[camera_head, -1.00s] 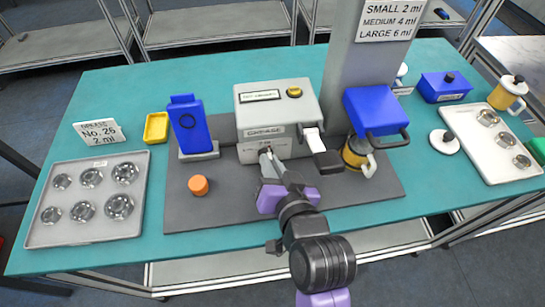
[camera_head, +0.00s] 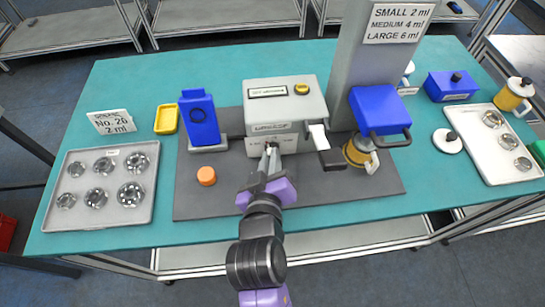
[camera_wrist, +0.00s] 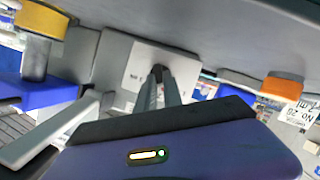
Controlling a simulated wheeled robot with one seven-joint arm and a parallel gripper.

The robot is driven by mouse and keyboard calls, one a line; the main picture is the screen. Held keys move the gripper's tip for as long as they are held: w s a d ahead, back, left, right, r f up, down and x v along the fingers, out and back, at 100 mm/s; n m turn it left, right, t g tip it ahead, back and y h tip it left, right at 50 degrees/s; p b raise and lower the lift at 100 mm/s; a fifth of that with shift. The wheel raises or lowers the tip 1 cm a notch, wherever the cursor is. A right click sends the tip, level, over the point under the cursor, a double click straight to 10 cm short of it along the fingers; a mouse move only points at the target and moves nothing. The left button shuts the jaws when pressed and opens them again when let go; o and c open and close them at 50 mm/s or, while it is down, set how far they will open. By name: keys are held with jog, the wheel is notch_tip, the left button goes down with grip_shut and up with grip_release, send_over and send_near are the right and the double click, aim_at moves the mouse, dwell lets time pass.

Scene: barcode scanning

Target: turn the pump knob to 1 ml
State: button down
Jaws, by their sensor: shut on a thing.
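The grey pump box (camera_head: 283,106) stands on the dark grey mat in the middle of the table, with a label and a yellow button on top. My gripper (camera_head: 270,150) is at the lower front face of the box, fingers pointing into it. In the wrist view the fingertips (camera_wrist: 160,72) are closed together on a small dark knob (camera_wrist: 158,70) on the pale front face (camera_wrist: 132,70). The fingers mostly hide the knob, so its setting and the scale marks cannot be read.
A white-and-black handle (camera_head: 325,145) sticks out at the box's right. A blue-topped device (camera_head: 379,110) over a yellow jug (camera_head: 357,153) stands right of it. An orange cap (camera_head: 206,176) and a blue stand (camera_head: 198,118) are left. A metal tray (camera_head: 75,212) lies far left.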

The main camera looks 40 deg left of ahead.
jog(key=n+b, duration=0.1)
jog(key=n+t+b, duration=0.1)
jog(key=n, duration=0.1)
jog(key=shift+s+a+f+t+h, duration=0.15)
jog(key=shift+f+t+h, duration=0.15)
jog(key=shift+f+h, duration=0.1)
jog(key=shift+n+t+b, duration=0.4)
jog(key=shift+n+b, duration=0.1)
jog(key=shift+n, duration=0.1)
jog(key=c, duration=1.5)
grip_release()
jog(key=shift+r, duration=0.2)
